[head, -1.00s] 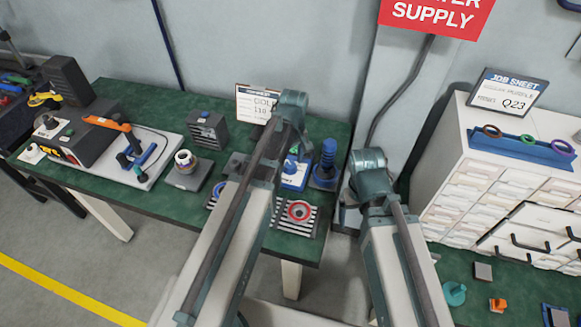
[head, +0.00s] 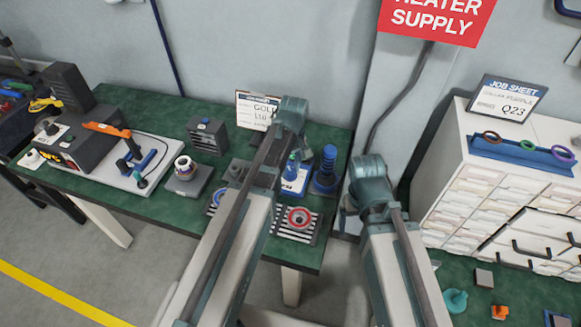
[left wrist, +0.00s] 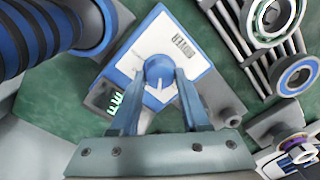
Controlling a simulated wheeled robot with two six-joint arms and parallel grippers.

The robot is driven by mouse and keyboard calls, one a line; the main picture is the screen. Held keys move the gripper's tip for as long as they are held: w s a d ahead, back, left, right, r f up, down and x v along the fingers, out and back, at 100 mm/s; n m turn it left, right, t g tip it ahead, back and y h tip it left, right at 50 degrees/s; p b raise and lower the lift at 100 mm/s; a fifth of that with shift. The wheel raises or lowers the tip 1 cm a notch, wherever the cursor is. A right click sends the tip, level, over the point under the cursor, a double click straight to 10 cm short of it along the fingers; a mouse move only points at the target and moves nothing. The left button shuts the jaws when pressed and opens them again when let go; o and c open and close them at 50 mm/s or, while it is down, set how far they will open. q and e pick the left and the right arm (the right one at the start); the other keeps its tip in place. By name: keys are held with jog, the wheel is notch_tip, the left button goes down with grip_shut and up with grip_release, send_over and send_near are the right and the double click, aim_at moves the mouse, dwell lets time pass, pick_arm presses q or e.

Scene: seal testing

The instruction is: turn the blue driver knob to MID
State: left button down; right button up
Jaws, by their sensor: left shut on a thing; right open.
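The driver is a white-topped blue box (head: 297,181) near the right end of the green bench, partly behind my left arm. In the left wrist view its white panel (left wrist: 192,52) carries a "DRIVER" label, scale marks and a lit green display (left wrist: 117,103). The round blue driver knob (left wrist: 158,68) sits on this panel. My left gripper (left wrist: 160,82) is shut on the knob, one finger at each side. The knob's pointer and the scale words cannot be read. My right arm (head: 372,185) shows in the head view, but its gripper does not.
A ribbed blue cylinder (head: 326,168) stands close beside the driver. A striped block with a red ring (head: 299,218) lies in front of it, near the bench edge. A job card (head: 254,110) stands behind. White drawers (head: 455,190) stand to the right.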

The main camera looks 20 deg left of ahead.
pick_arm(q)
jog(key=m, duration=1.1)
jog(key=shift+d+t, duration=0.1)
jog(key=shift+t, duration=0.2)
jog(key=shift+m, duration=2.2)
jog(key=shift+c, duration=1.9)
grip_release()
